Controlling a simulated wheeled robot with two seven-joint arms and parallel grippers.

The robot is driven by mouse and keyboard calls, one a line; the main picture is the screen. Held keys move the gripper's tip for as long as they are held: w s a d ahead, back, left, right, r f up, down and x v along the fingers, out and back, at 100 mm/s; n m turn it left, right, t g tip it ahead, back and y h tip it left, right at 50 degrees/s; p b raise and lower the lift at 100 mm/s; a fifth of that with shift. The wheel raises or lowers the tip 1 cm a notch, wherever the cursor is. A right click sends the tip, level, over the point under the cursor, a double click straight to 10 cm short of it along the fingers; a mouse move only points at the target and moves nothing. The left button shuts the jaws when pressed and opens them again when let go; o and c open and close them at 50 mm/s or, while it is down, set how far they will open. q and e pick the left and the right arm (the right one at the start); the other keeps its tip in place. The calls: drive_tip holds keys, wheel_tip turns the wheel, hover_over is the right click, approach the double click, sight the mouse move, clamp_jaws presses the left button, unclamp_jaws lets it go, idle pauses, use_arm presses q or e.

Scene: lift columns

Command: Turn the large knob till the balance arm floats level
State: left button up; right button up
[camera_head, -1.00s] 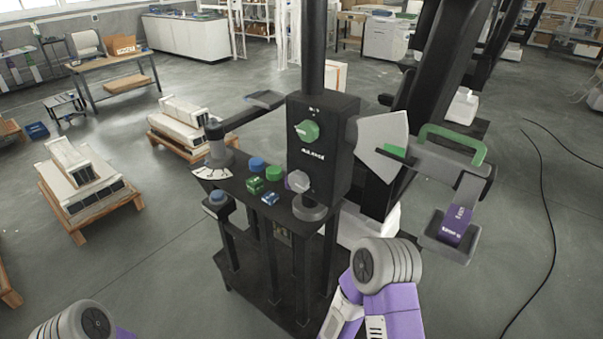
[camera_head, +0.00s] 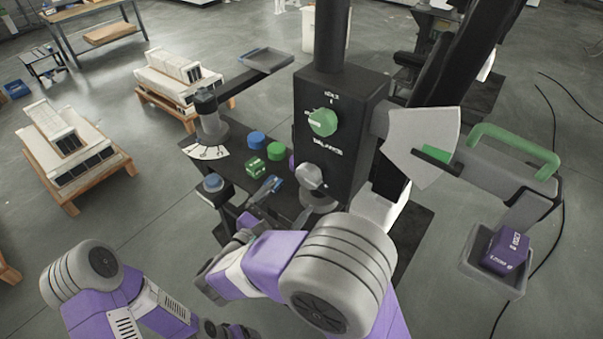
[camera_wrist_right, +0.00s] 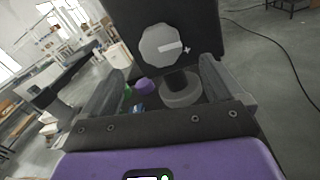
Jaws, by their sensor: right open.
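The black control box shows a green knob (camera_head: 322,121) above a grey knob (camera_head: 310,176), with lettering between them. In the right wrist view a grey many-sided knob (camera_wrist_right: 162,46) with a white bar faces me. My right gripper (camera_head: 258,196) is open, fingers spread below that knob and apart from it. The balance arm (camera_head: 490,170) extends right from the box, past a pale fan-shaped plate (camera_head: 425,140) with a green patch. It slopes downward in the picture to a tray (camera_head: 480,278) holding a purple block (camera_head: 505,250). My left gripper is out of view.
A post with a tray arm (camera_head: 235,85) stands left. A green handle (camera_head: 515,145) rises above the balance arm. Pallets stand on open floor behind.

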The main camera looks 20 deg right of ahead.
sight(306, 181)
drive_tip(key=b+x, duration=0.1)
drive_tip(key=x, duration=0.6)
drive_tip(key=shift+d, duration=0.2)
drive_tip(key=c, duration=1)
drive_tip(key=shift+f+m+b, duration=0.15)
drive_tip(key=shift+m+b, duration=0.55)
drive_tip(key=shift+m, duration=0.2)
drive_tip(key=shift+c, duration=0.2)
drive_tip(key=shift+m, duration=0.4)
drive_tip(key=o, duration=1)
drive_tip(key=shift+o, duration=0.2)
